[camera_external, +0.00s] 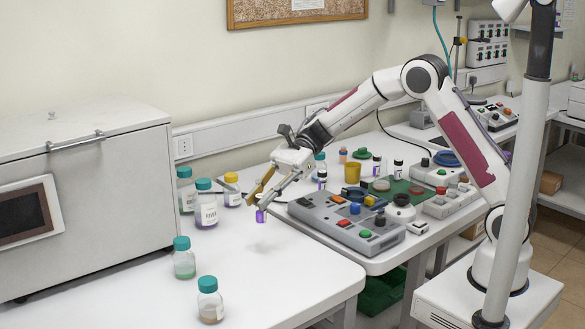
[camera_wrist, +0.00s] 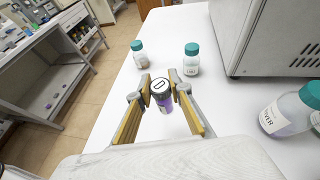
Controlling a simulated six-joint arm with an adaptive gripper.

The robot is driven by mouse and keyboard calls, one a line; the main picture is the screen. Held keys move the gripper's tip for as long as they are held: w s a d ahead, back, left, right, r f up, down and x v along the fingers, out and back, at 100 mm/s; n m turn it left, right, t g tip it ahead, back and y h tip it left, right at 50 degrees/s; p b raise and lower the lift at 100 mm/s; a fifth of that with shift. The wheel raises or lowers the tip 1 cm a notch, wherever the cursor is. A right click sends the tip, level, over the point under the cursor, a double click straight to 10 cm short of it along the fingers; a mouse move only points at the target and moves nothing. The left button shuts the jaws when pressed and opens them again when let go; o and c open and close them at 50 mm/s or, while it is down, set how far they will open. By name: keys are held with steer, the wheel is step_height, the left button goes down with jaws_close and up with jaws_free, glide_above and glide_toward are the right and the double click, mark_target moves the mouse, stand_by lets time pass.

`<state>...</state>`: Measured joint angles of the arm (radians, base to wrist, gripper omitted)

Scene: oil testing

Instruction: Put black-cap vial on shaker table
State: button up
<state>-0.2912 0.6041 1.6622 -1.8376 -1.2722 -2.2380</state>
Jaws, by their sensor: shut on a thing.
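My gripper (camera_external: 263,198) is shut on a small vial with a purple body (camera_external: 261,215), held above the white table. I cannot tell for certain which device is the shaker table; a unit with a round blue top (camera_external: 447,158) stands at the back right.
Two teal-cap bottles (camera_external: 184,258) (camera_external: 210,300) stand at the front of the white table (camera_external: 270,285). Larger bottles (camera_external: 206,205) stand beside the grey cabinet (camera_external: 90,190). A grey button console (camera_external: 345,222) is right of my gripper. The table below the vial is clear.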

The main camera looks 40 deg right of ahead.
mark_target(259, 217)
steer(key=shift+w+a+r, duration=0.1)
steer(key=shift+w+r, duration=0.25)
steer(key=shift+w, duration=0.05)
steer(key=shift+m, duration=0.3)
steer(key=shift+f, duration=0.1)
steer(key=shift+f, duration=3.1)
steer(key=shift+f, duration=1.9)
steer(key=shift+f, duration=0.1)
steer(key=o, duration=1)
